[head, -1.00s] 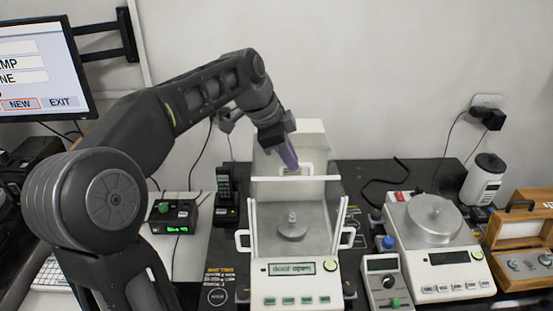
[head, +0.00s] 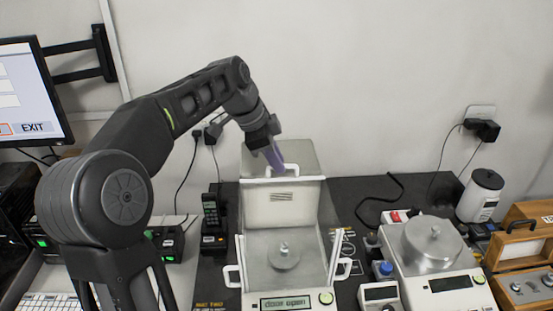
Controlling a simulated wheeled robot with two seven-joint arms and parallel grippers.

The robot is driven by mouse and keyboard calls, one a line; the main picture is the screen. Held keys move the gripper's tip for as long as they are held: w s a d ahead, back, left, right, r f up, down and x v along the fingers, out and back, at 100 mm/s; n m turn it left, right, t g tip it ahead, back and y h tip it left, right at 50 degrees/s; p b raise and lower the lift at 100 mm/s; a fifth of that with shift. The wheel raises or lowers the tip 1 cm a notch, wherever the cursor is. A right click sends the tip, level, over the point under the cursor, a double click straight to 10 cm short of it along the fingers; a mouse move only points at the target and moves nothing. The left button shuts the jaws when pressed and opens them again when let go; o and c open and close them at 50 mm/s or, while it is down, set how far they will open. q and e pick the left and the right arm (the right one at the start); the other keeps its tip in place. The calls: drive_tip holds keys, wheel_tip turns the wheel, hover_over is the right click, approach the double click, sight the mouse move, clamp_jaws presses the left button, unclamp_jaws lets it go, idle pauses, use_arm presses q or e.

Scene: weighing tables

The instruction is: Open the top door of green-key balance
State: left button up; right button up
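The green-key balance (head: 285,303) stands in the middle, its display reading "door open". Its chamber is open above, with the round pan (head: 284,256) and the labelled back wall in sight. The top door (head: 305,158) is a clear panel slid to the rear, sticking out behind the chamber. Its white handle (head: 292,167) stands near the panel's front edge. My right gripper is out of view.
Another balance with a metal pan (head: 433,240) stands at right, beside a wooden weight box (head: 525,240). A black phone-like device (head: 212,222) stands left of the green-key balance. White side handles (head: 232,276) stick out from the balance. A monitor (head: 30,95) is at far left.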

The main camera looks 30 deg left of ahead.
use_arm(q)
drive_tip(key=shift+o, duration=1.3)
drive_tip(key=v, duration=0.8)
drive_tip(key=shift+b, duration=0.3)
